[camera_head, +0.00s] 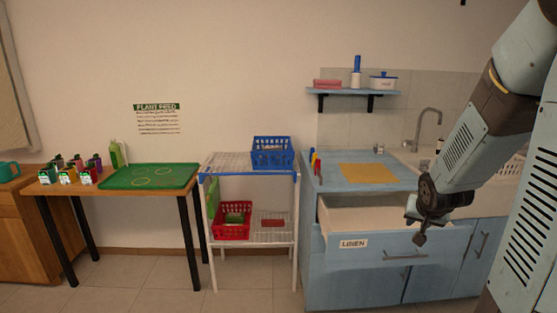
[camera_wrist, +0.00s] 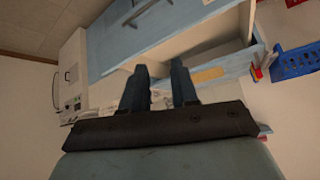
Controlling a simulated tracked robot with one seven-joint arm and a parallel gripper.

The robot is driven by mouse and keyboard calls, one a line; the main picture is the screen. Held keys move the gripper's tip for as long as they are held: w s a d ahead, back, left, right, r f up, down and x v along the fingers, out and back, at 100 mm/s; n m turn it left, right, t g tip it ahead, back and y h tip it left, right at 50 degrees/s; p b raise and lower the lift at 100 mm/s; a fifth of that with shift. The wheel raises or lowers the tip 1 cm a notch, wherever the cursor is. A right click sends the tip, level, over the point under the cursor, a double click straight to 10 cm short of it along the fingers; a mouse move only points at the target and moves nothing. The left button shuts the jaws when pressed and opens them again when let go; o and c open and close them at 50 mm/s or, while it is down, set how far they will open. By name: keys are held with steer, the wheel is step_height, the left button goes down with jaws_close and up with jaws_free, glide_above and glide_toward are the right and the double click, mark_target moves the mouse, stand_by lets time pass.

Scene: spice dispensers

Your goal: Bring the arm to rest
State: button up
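My arm reaches down from the right side of the head view, with my gripper (camera_head: 419,226) in front of the blue cabinet. It hangs near the right end of the open drawer labelled LINEN (camera_head: 355,243). In the wrist view my gripper (camera_wrist: 160,72) shows two dark fingers with a clear gap between them, so it is open. Nothing shows between the fingers. The drawer and cabinet front appear beyond the fingertips in the wrist view. I cannot tell whether the gripper touches the drawer.
A blue counter (camera_head: 330,183) with a yellow mat (camera_head: 368,174) stands above the drawer. A white rack (camera_head: 213,250) holds a blue basket (camera_head: 273,153) and a red basket (camera_head: 232,221). Floor in front looks clear.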

steer(key=s+a+r+n+g+y, duration=0.1)
steer(key=s+a+r+n, duration=0.1)
steer(key=s+a+r, duration=0.5)
steer(key=s+a+r+n+y, duration=0.1)
steer(key=s+a+r+n, duration=0.2)
steer(key=s+a+r, duration=0.4)
steer(key=s+r, duration=0.1)
steer(key=s, duration=0.5)
steer(key=shift+s+r+g, duration=0.15)
steer(key=shift+s+g, duration=0.1)
steer(key=shift+g, duration=0.15)
